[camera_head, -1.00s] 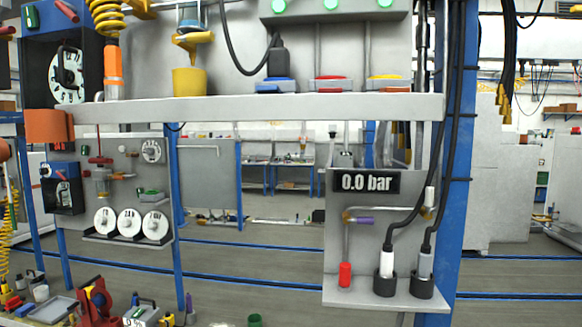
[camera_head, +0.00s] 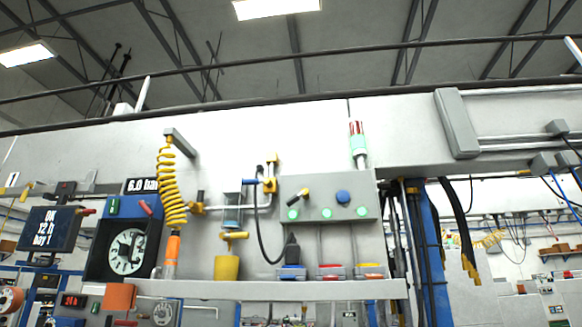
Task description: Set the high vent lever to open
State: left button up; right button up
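No label marks the vent lever, so I cannot tell for sure which handle it is. Another yellow-and-black handle (camera_head: 197,204) is on the pipe beside the yellow coiled hose. A red lever (camera_head: 146,208) is on the blue box above the round dial. Neither of my grippers is in view.
A long grey shelf (camera_head: 265,290) runs below the panel, with a yellow cup (camera_head: 227,267) and colored boxes on it. A yellow coiled hose (camera_head: 171,190) hangs at left. A blue post (camera_head: 431,250) with cables is at right.

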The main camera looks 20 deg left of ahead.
aim_at(178, 205)
jog(key=z, duration=0.2)
jog(key=k, duration=0.35)
jog(key=u, duration=0.6)
jog(key=i, duration=0.7)
jog(key=u, duration=0.65)
